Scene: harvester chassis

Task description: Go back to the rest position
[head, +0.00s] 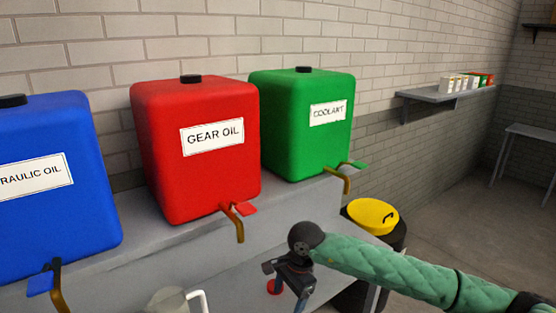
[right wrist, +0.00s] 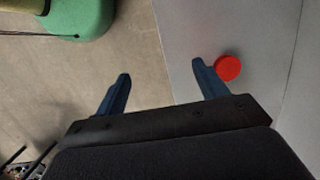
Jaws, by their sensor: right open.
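My right arm comes in from the right in the head view, with its green padded sleeve. My right gripper (head: 290,290) hangs at its end, over the lower shelf in front of the tanks. In the right wrist view the right gripper (right wrist: 162,90) has its two blue fingers spread wide apart, with nothing between them. A red round cap (right wrist: 228,68) lies on the grey surface just beyond the right-hand finger, apart from it. The red cap (head: 274,287) also shows beside the gripper in the head view. My left gripper is in neither view.
Blue (head: 55,205), red gear oil (head: 195,165) and green coolant (head: 300,145) tanks with taps stand on a grey ledge (head: 135,255). A pale jug (head: 168,302) stands below. Floor beyond is open.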

